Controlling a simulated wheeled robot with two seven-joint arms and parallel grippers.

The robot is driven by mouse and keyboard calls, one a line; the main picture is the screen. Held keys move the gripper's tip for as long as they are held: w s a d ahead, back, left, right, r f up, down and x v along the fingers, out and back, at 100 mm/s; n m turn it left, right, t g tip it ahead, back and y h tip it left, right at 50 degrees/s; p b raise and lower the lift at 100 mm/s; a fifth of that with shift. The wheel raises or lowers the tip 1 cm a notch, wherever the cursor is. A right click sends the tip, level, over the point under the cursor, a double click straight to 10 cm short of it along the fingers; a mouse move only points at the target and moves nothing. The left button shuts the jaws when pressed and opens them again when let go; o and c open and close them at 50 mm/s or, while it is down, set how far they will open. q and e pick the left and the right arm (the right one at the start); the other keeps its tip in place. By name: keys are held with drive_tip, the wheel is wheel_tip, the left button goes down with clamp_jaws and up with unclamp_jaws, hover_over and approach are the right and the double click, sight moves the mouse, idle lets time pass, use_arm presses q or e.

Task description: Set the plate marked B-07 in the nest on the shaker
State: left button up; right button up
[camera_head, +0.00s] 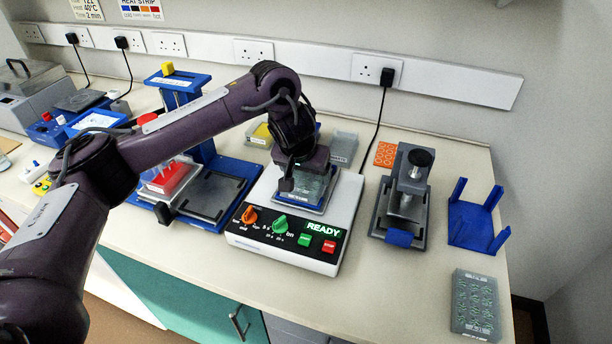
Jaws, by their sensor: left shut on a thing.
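The shaker (255,222) is a white box in the middle of the bench, with a sloped dark panel, an orange knob, a green knob and a lit READY display. Its nest (311,207) is a blue-edged platform on top. A clear grey plate (316,187) is at the nest, partly hidden by my left gripper. My left gripper (288,184) reaches down over the shaker and is shut on this plate. I cannot read a mark on it, nor tell whether it is fully seated. My right gripper is out of view.
Right of the shaker stands a grey press-like device (411,190), then a blue cradle (472,224). Another clear well plate (474,305) lies at the front right. A blue-framed station (235,172) stands left of the shaker. A grey box (343,147) stands behind it.

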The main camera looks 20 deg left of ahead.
use_arm(q)
drive_tip(key=shift+f, duration=0.2)
drive_tip(key=o, duration=1)
drive_tip(key=shift+r, duration=0.1)
drive_tip(key=p+v, duration=0.3)
drive_tip(key=v, duration=0.9)
drive_tip(key=shift+r+p, duration=0.15)
drive_tip(key=shift+p, duration=0.25)
drive_tip(key=shift+s, duration=0.1)
